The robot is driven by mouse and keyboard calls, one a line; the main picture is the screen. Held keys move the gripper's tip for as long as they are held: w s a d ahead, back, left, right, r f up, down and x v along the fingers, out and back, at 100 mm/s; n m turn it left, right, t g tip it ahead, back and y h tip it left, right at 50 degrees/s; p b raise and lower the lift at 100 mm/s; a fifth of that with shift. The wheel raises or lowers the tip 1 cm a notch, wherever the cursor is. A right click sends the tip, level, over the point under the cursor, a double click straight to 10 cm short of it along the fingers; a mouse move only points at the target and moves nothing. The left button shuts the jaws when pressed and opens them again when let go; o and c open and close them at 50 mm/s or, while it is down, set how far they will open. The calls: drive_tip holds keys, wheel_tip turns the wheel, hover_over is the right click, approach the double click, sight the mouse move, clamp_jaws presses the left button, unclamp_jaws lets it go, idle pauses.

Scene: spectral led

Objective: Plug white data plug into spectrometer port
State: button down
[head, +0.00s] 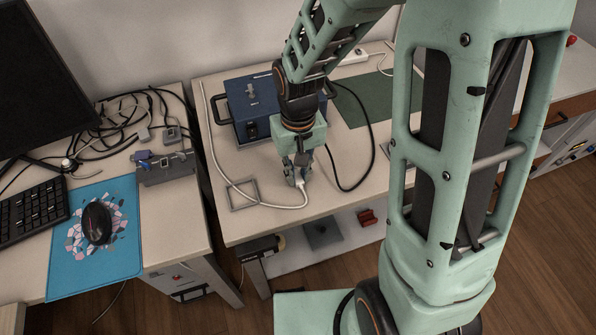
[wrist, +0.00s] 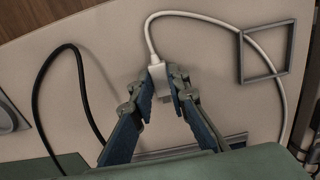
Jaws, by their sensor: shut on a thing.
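The white data plug (wrist: 158,78) is between the fingertips of my gripper (wrist: 160,90) in the wrist view, with its white cable trailing off behind it. In the head view my gripper (head: 298,179) is above the table, in front of the blue spectrometer box (head: 243,94), and is shut on the plug (head: 302,185). The white cable (head: 268,205) runs from the plug to the left and up along the table's left side. The spectrometer port itself cannot be made out; my arm hides part of the box.
A grey square frame (head: 243,194) lies on the table left of my gripper, also in the wrist view (wrist: 267,52). A black cable (head: 357,185) loops on the right. A green mat (head: 367,101) lies at the back right. The left desk holds a keyboard, mouse (head: 97,222) and tangled cables.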

sight(298, 177)
drive_tip(key=shift+r, duration=0.1)
drive_tip(key=shift+r+p, duration=1.5)
drive_tip(key=shift+r, duration=0.2)
drive_tip(key=c, duration=2.6)
unclamp_jaws()
clamp_jaws()
